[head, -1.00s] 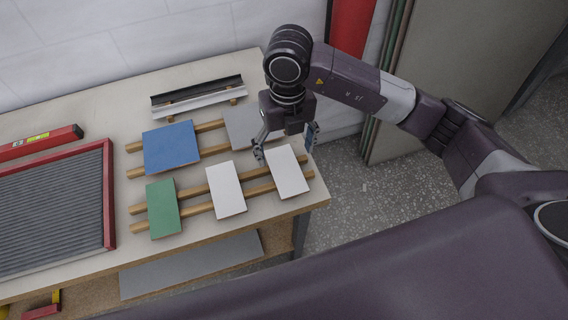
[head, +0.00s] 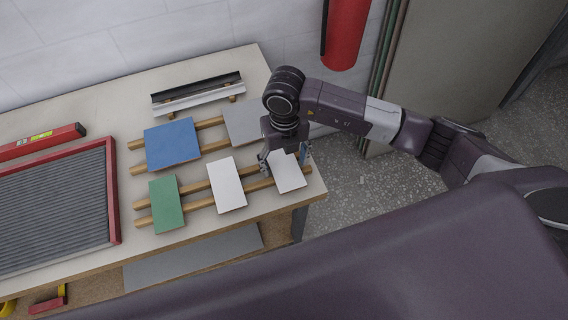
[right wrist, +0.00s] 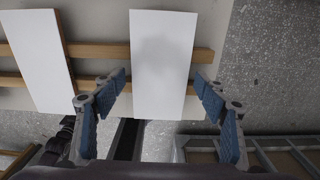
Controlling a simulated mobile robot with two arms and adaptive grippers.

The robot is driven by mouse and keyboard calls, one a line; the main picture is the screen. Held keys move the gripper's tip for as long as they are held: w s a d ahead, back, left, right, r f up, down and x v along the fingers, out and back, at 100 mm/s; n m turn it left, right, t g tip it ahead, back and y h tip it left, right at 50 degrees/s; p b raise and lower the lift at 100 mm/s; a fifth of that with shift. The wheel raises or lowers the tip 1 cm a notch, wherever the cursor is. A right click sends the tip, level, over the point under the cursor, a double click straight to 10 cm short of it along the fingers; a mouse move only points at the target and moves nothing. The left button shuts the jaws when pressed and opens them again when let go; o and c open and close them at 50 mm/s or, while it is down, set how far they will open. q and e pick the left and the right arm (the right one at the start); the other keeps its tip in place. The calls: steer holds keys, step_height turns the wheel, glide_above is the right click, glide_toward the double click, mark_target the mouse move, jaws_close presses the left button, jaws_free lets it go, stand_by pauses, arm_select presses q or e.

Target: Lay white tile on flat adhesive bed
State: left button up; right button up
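A white tile (head: 289,180) lies at the right end of two wooden strips on the workbench; it also shows in the right wrist view (right wrist: 163,60). A second white tile (head: 227,186) lies to its left, also seen in the right wrist view (right wrist: 36,60). My right gripper (head: 286,159) is above the rightmost white tile, its far part hidden by the gripper. In the wrist view its fingers are open, one on each side of that tile, with visible gaps. A grey ridged bed in a red frame (head: 113,190) is at the left. My left gripper is not in view.
A green tile (head: 166,204), a blue tile (head: 172,145) and a grey tile (head: 243,122) lie on the wooden strips. Metal profiles (head: 198,94) lie behind. A red level (head: 40,143) is at the back left. The bench's right edge is close to the gripper.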

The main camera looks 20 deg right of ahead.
steer(key=c, duration=1)
steer(key=shift+r, duration=0.2)
